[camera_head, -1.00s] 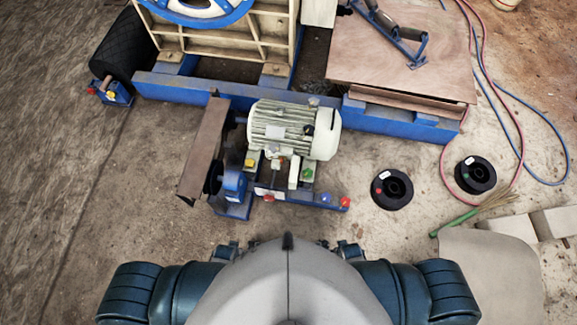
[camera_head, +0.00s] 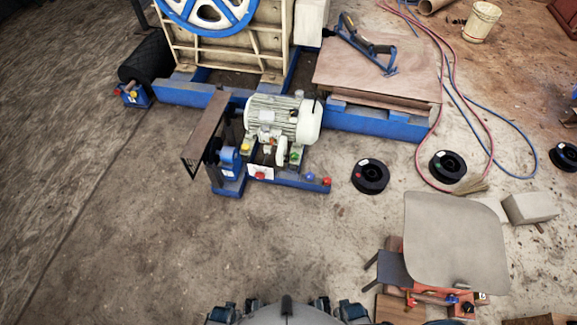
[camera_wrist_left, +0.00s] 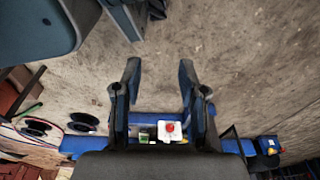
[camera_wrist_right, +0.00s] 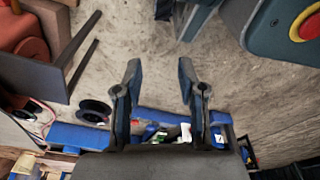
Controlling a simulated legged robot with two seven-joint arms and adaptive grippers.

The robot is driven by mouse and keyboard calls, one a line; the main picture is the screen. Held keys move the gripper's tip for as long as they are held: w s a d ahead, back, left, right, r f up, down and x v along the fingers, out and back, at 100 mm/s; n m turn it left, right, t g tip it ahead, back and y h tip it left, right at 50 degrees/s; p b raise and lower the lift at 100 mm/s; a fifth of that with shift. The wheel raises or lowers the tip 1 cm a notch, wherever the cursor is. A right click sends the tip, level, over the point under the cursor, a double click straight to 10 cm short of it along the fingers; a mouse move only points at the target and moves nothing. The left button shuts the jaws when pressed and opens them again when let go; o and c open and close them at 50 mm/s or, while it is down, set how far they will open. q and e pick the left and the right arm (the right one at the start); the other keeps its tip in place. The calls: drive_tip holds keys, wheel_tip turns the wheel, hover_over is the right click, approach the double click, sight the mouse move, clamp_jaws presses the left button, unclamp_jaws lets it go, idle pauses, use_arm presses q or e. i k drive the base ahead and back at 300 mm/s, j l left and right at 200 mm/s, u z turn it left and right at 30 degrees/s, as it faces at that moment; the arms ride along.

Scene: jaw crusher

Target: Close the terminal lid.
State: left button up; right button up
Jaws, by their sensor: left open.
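A pale ribbed motor (camera_head: 285,118) sits on a blue base in front of the crusher. Small parts with green and yellow bits lie along its near side, among them an upright pale plate (camera_head: 281,152) that may be the terminal lid; its exact state is too small to tell. My left gripper (camera_wrist_left: 158,75) is open and empty, its fingers apart above the floor, with a red button and a green part beyond it. My right gripper (camera_wrist_right: 158,75) is also open and empty, with the blue base beyond its fingers. Both are well apart from the motor.
A brown guard (camera_head: 205,128) stands left of the motor. Black spools (camera_head: 370,176) lie to its right. A grey-topped stand (camera_head: 455,245) is at the lower right. Hoses (camera_head: 445,80) run over the floor. The floor before the motor is clear.

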sight(282, 149)
drive_tip(key=k+l, duration=0.15)
drive_tip(key=k, duration=0.6)
drive_tip(key=i+u, duration=0.2)
drive_tip(key=i, duration=0.6)
drive_tip(key=i+u, duration=0.2)
drive_tip(key=i, duration=0.6)
